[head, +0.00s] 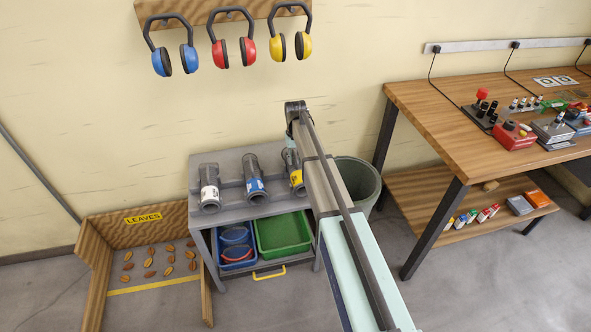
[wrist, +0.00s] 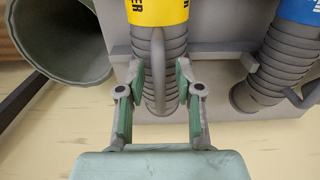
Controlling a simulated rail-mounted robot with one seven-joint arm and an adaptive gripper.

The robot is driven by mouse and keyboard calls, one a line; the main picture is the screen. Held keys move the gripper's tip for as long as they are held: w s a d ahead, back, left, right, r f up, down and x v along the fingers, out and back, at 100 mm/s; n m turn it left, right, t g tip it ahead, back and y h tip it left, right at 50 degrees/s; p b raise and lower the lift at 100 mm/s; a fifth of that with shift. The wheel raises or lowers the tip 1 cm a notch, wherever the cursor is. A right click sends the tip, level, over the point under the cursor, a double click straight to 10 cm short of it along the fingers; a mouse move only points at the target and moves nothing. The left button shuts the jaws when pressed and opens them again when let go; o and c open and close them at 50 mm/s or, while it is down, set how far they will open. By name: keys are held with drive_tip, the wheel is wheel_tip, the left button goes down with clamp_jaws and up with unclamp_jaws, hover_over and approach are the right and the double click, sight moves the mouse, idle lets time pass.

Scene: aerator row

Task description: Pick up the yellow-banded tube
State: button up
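My gripper (wrist: 157,75) is open, with one finger on each side of the handle and ribbed part. I cannot tell whether either finger touches the tube.
The blue-banded tube (head: 255,187) is beside it, and shows right in the wrist view (wrist: 285,60). A green-grey bin (head: 358,180) and a wooden workbench (head: 440,110) are to the right. Trays (head: 283,232) sit under the stand (head: 230,165).

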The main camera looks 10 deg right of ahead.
clamp_jaws()
drive_tip(key=shift+r, duration=0.15)
